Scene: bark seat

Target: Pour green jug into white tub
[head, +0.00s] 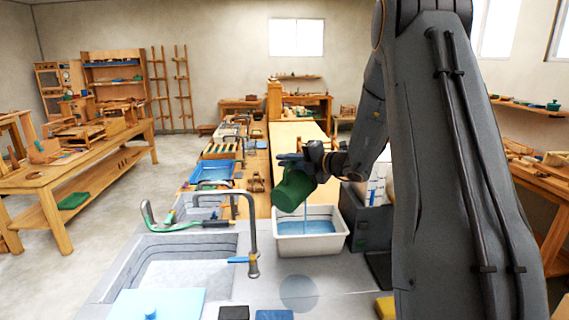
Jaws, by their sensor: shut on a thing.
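The green jug (293,190) hangs tilted above the white tub, its mouth down toward the lower right. My gripper (309,166) is shut on the jug, at its upper right side. A thin bluish stream (305,215) runs from the jug's mouth down into the tub. The white tub (312,245) stands on the grey counter under the jug and holds a blue liquid (306,227). The jug's inside and the exact finger contact are hidden.
A metal tap (251,225) and sink (190,255) are left of the tub. A dark grey box (371,222) stands close on its right. A light blue board (157,304) lies at the front left. A yellow item (385,307) is at the front edge.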

